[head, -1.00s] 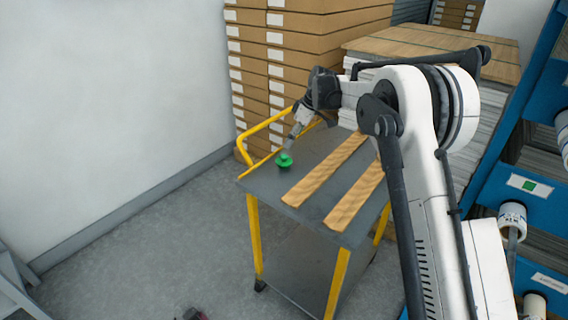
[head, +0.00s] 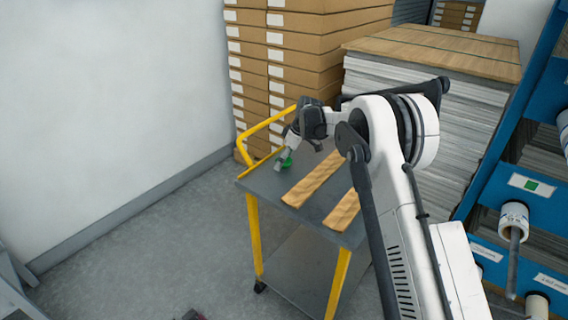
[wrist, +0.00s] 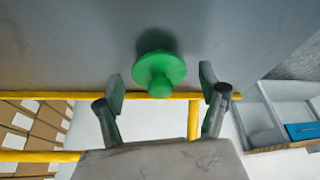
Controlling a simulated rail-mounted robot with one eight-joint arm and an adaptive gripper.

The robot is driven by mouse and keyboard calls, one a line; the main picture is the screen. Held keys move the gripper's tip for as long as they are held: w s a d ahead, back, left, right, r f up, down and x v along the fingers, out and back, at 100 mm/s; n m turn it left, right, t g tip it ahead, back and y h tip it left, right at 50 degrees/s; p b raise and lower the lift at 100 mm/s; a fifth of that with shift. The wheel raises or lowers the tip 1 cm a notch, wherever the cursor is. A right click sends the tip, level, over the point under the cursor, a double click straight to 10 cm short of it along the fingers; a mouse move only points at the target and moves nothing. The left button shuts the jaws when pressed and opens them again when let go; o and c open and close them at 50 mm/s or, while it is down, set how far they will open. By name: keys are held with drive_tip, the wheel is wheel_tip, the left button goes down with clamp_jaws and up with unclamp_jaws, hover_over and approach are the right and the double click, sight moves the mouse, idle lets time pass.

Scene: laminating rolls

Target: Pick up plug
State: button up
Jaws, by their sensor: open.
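The green plug (head: 287,162) stands on the grey top of the yellow-framed cart (head: 262,182), near its left edge. In the head view my gripper (head: 281,161) is right at the plug and partly covers it. In the wrist view the plug (wrist: 159,73) shows whole, with a round flange and a narrower knob. My gripper (wrist: 162,88) is open there, one finger on each side of the plug with gaps between. Nothing is held. I cannot tell whether the fingertips are level with the plug.
Two wooden strips (head: 314,180) lie on the cart just right of the plug. A yellow handle rail (head: 266,128) rises at the cart's far-left end. Stacked cardboard boxes (head: 305,65) stand behind, and a blue rack with rolls (head: 513,220) is at right.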

drive_tip(key=c, duration=1.1)
drive_tip(key=shift+r, duration=0.1)
